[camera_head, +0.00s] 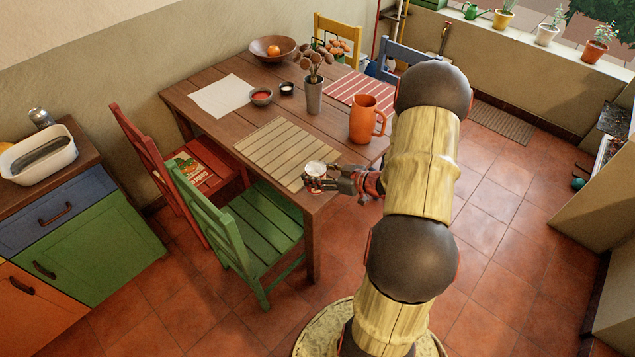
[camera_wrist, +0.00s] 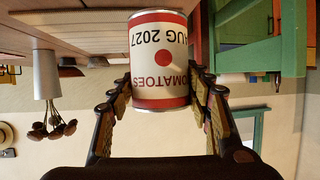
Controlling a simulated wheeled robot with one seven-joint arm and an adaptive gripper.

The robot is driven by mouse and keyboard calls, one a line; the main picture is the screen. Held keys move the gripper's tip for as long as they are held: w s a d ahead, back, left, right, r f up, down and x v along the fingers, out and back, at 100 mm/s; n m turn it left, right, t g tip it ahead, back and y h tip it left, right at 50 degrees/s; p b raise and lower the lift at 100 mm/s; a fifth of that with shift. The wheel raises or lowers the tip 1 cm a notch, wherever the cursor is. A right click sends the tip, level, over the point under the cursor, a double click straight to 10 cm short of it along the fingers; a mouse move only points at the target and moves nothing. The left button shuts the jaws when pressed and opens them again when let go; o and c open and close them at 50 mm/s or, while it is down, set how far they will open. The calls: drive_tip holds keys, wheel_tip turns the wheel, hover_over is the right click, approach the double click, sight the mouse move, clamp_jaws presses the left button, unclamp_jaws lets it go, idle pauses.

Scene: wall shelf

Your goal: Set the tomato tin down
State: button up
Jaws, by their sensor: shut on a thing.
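The tomato tin (camera_head: 315,168) is at the table's near corner, just beside the slatted wooden mat (camera_head: 275,150). My gripper (camera_head: 326,182) comes in from the right and is shut on the tin. In the wrist view, which is upside down, the white-and-red tin (camera_wrist: 159,60) reads "TOMATOES" and "AUG 2027". It sits between the two fingers of my gripper (camera_wrist: 160,88), looking upright to the table. The wooden table (camera_head: 221,128) runs close to the tin's base. I cannot tell whether the tin touches it.
An orange jug (camera_head: 363,120) stands near my arm, with a grey vase (camera_head: 313,95) of dried flowers to its left. Small bowls (camera_head: 261,97) and a white sheet (camera_head: 222,95) lie farther left. A green chair (camera_head: 252,225) and a red chair (camera_head: 150,160) stand along the near side.

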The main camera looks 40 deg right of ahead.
drive_tip(key=shift+w+d+f, duration=0.15)
drive_tip(key=shift+d+f, duration=0.2)
drive_tip(key=shift+f, duration=0.1)
wheel_tip(320, 180, down, 3)
drive_tip(key=shift+f+b, duration=0.15)
drive_tip(key=shift+b, duration=1)
drive_tip(key=o, duration=1.5)
drive_tip(key=shift+o, duration=0.2)
